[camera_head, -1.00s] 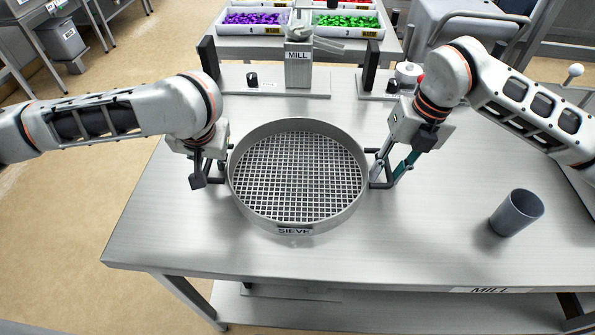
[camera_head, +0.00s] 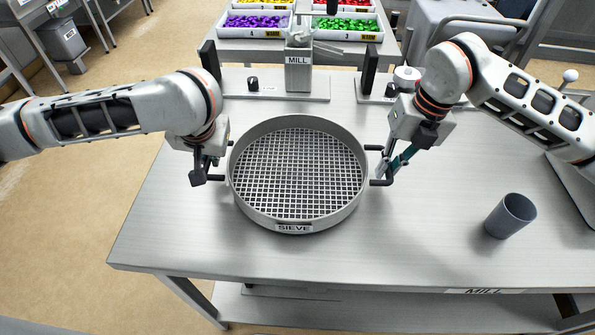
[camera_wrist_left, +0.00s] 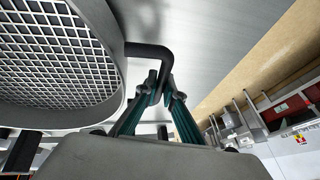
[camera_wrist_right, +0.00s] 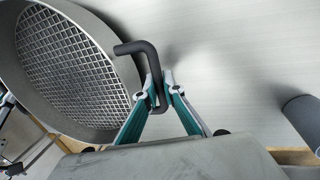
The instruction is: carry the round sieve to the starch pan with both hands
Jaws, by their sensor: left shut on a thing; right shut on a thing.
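The round sieve (camera_head: 298,175), a grey ring with a square mesh and a SIEVE label at the front, is level between my grippers. It seems to be just above the steel table. My left gripper (camera_head: 210,172) is shut on its left black handle, also seen in the left wrist view (camera_wrist_left: 150,50). My right gripper (camera_head: 388,174) is shut on its right black handle, which shows in the right wrist view (camera_wrist_right: 140,48). The mesh looks empty. I cannot pick out a starch pan in these views.
The steel table (camera_head: 420,250) is bare in front of the sieve. A grey cup (camera_head: 510,215) stands at the right. A MILL unit (camera_head: 298,68) and dark posts stand behind the sieve. Trays of purple (camera_head: 254,22) and green (camera_head: 345,22) pieces lie beyond.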

